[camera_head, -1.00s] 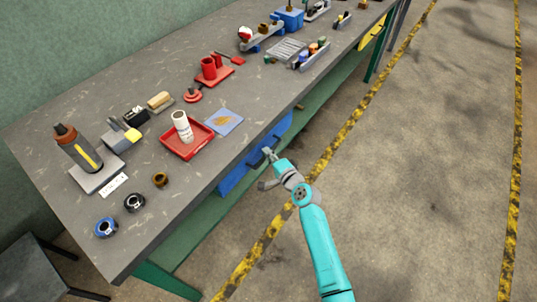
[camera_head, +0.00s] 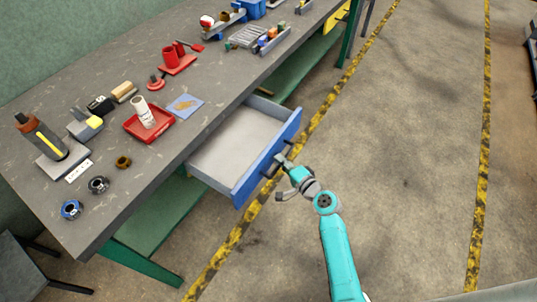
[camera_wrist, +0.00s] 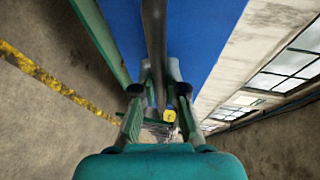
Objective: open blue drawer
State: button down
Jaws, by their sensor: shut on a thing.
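The blue drawer (camera_head: 267,155) stands pulled out from under the workbench in the head view. Its pale interior (camera_head: 238,138) shows and looks empty. Its dark bar handle (camera_head: 270,169) is on the blue front. My gripper (camera_head: 281,160) is at the handle, in front of the drawer. In the wrist view the blue front (camera_wrist: 200,35) fills the upper middle, and the handle bar (camera_wrist: 154,45) runs down between the fingers of my gripper (camera_wrist: 158,95), which are shut on it.
The grey workbench top (camera_head: 150,170) holds a red tray (camera_head: 135,130) with a white cup, a blue mat (camera_head: 185,106), red items and several small parts. A green shelf (camera_head: 165,215) runs below. Open floor (camera_head: 410,190) lies to the right, with yellow-black tape lines.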

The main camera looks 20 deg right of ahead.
jog(key=shift+s+d, duration=0.75)
jog(key=shift+s, duration=0.3)
jog(key=shift+s+d, duration=0.75)
jog(key=shift+s, duration=0.3)
jog(key=c, duration=1.2)
grip_release()
jog(key=v, duration=1.2)
